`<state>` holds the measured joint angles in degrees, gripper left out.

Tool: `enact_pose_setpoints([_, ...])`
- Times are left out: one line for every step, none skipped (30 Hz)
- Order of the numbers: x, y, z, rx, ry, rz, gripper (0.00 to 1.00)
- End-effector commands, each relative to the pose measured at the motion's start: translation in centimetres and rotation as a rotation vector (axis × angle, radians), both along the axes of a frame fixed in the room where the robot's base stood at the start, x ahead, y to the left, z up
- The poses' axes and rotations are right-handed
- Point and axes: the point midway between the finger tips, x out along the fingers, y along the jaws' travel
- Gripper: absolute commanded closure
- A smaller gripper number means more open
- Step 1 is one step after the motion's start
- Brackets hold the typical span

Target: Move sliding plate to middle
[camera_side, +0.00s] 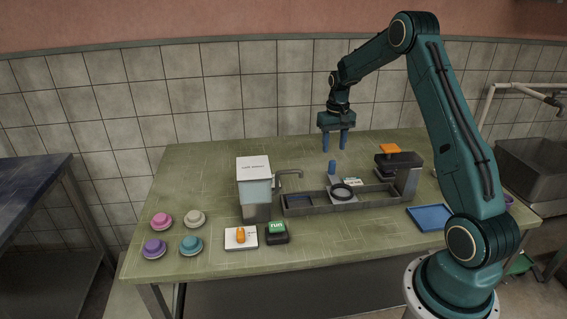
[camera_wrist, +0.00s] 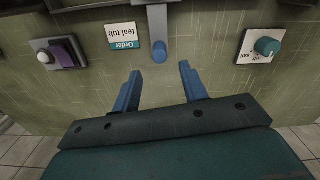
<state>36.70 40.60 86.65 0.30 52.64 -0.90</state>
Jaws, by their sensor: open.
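The sliding plate (camera_side: 337,200) is a light grey plate with a black ring on it. It sits about halfway along the dark rail (camera_side: 315,208), between the spout and the press. A grey arm reaches back from it to an upright blue knob (camera_side: 332,168). In the wrist view the knob (camera_wrist: 159,50) is at the top centre, just beyond my fingertips. My gripper (camera_side: 335,147) is open and empty, pointing down above the table behind the rail, apart from the knob. Its two blue fingers also show in the wrist view (camera_wrist: 160,73), with bare table between them.
The soy milk dispenser (camera_side: 254,187) stands at the rail's left end and the dark press (camera_side: 405,163) at its right. An order card (camera_wrist: 123,36) reading "teal tub" lies left of the knob. Several coloured tubs sit front left; a blue tray (camera_side: 431,218) lies right.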

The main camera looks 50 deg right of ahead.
Motion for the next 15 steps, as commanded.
enact_pose_setpoints([0.0,0.0,1.1,-0.002,-0.003,0.000,0.57])
enact_pose_setpoints([0.0,0.0,1.5,-0.002,-0.003,0.000,0.57])
enact_pose_setpoints([0.0,0.0,2.2,-0.002,-0.002,0.000,0.57])
enact_pose_setpoints([0.0,0.0,2.7,-0.002,-0.003,0.000,0.57])
enact_pose_setpoints([0.0,0.0,3.1,-0.002,-0.002,0.000,0.57])
enact_pose_setpoints([0.0,0.0,3.7,-0.002,-0.003,0.000,0.57])
enact_pose_setpoints([0.0,0.0,4.0,-0.002,-0.002,0.000,0.57])
enact_pose_setpoints([0.0,0.0,4.4,-0.001,-0.002,0.000,0.57])
enact_pose_setpoints([0.0,0.0,4.8,-0.002,-0.002,0.000,0.57])
enact_pose_setpoints([0.0,0.0,5.1,-0.002,-0.002,0.000,0.57])
enact_pose_setpoints([0.0,0.0,5.4,-0.001,-0.002,0.000,0.57])
enact_pose_setpoints([0.0,0.0,5.6,-0.001,-0.002,0.000,0.57])
enact_pose_setpoints([0.0,0.0,5.8,-0.001,-0.002,0.000,0.57])
enact_pose_setpoints([0.0,0.0,5.9,-0.001,-0.002,0.000,0.57])
enact_pose_setpoints([0.0,0.0,6.0,-0.001,-0.001,0.000,0.57])
